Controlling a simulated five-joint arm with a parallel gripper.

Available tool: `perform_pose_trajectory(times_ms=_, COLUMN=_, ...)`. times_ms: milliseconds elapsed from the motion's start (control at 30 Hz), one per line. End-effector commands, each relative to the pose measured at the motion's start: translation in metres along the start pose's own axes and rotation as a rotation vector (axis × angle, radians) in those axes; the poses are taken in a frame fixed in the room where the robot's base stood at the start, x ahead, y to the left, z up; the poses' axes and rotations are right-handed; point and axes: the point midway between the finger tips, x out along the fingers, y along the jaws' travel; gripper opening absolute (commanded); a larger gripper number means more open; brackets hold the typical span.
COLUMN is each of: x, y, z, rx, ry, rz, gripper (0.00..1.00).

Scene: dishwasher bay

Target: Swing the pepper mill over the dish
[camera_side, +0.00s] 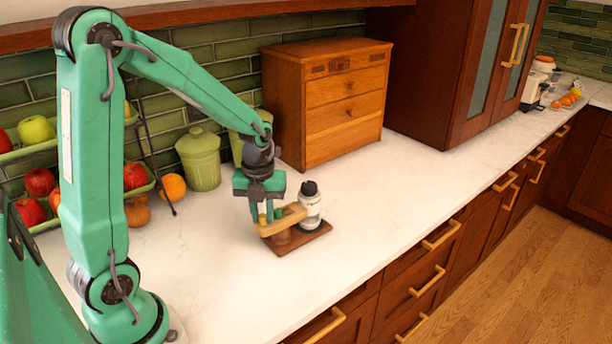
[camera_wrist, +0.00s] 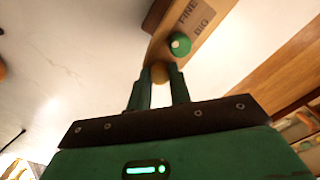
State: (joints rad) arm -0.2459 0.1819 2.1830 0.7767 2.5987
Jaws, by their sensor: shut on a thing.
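The pepper mill (camera_side: 310,210), a clear and pale body with a black top, stands upright at the right side of a small brown wooden base (camera_side: 312,237). A light wooden arm (camera_side: 284,219) extends left from beside the mill above the base. My gripper (camera_side: 264,216) is at the left end of this arm. In the wrist view my gripper (camera_wrist: 159,80) is shut on a small round wooden knob (camera_wrist: 160,73). Beyond it is the wooden board marked "FINE" and "BIG" (camera_wrist: 197,20), with a green knob (camera_wrist: 180,44). I cannot make out a dish in either view.
A wooden drawer chest (camera_side: 335,100) stands behind, with green lidded canisters (camera_side: 200,160) at its left. A fruit rack (camera_side: 65,160) and an orange (camera_side: 173,187) are farther left. The white counter (camera_side: 400,205) is clear right of the base, up to its front edge.

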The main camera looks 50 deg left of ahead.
Motion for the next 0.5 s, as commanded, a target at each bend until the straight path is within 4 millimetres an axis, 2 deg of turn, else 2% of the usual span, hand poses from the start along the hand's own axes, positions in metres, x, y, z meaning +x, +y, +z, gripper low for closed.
perform_pose_trajectory(times_ms=500, x=0.0001, y=0.001, z=0.002, rx=0.038, ry=-0.001, rz=-0.001, gripper=0.0)
